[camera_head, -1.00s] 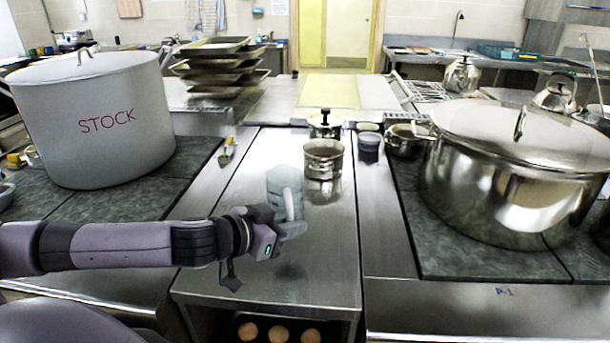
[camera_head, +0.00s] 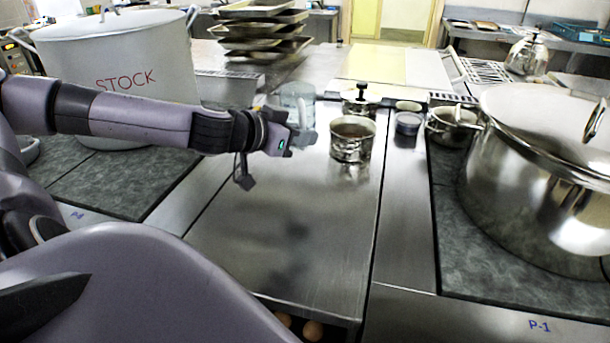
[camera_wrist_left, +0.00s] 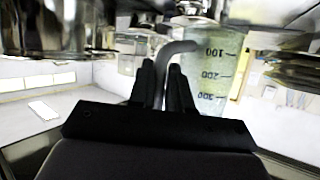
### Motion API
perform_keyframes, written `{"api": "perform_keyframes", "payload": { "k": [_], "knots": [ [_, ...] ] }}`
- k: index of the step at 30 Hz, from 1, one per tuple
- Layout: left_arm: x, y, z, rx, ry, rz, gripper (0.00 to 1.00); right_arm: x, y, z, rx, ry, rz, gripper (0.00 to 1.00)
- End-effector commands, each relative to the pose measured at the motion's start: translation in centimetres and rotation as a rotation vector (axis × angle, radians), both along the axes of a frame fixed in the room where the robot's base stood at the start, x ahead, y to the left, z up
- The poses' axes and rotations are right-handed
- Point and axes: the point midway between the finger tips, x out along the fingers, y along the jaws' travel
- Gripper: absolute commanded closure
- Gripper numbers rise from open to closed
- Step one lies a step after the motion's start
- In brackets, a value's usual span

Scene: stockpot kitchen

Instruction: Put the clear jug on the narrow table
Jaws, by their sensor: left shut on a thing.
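The clear jug (camera_head: 292,98) is held in my left gripper (camera_head: 303,138), partly hidden behind it in the head view. In the left wrist view, the jug (camera_wrist_left: 208,72) shows marks 100, 200 and 300, and the two dark fingers (camera_wrist_left: 166,85) are shut on its curved grey handle. The jug appears held above the steel counter (camera_head: 285,225), with a dark reflection below. I cannot tell from these frames which surface is the narrow table. My right gripper is not in view.
A steel pot (camera_head: 352,142) stands right of the jug, with a lidded pot (camera_head: 359,103) and a small dark container (camera_head: 407,125) beyond. A white STOCK pot (camera_head: 120,75) is on the left, a big steel stockpot (camera_head: 535,180) on the right. The counter's front is clear.

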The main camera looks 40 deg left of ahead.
Motion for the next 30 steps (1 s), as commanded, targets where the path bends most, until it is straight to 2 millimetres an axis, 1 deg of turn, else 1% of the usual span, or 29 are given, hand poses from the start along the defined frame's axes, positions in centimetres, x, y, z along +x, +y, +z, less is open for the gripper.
{"api": "perform_keyframes", "payload": {
  "k": [1,3,6,10,12,17,24,27,30],
  "knots": [
    [0.0,0.0,-1.6,-0.001,0.000,-0.001,1.00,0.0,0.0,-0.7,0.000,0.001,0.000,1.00],
    [0.0,0.0,-3.3,-0.001,0.000,-0.001,1.00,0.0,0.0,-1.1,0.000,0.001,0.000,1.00],
    [0.0,0.0,-5.6,0.000,0.000,-0.001,1.00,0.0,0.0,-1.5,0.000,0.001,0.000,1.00],
    [0.0,0.0,-8.1,0.000,0.000,0.001,1.00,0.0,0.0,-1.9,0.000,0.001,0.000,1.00],
    [0.0,0.0,-8.9,0.000,-0.002,0.000,1.00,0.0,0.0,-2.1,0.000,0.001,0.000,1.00],
    [0.1,0.0,-10.0,0.002,-0.002,0.001,1.00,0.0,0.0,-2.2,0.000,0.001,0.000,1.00],
    [0.0,0.0,-13.4,0.000,-0.001,0.001,1.00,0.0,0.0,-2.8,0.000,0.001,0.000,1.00],
    [0.1,0.0,-14.0,0.002,-0.002,0.001,1.00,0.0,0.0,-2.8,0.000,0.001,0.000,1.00],
    [0.0,0.0,-14.0,0.003,-0.003,0.000,1.00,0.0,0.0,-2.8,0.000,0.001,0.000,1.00]
  ]
}}
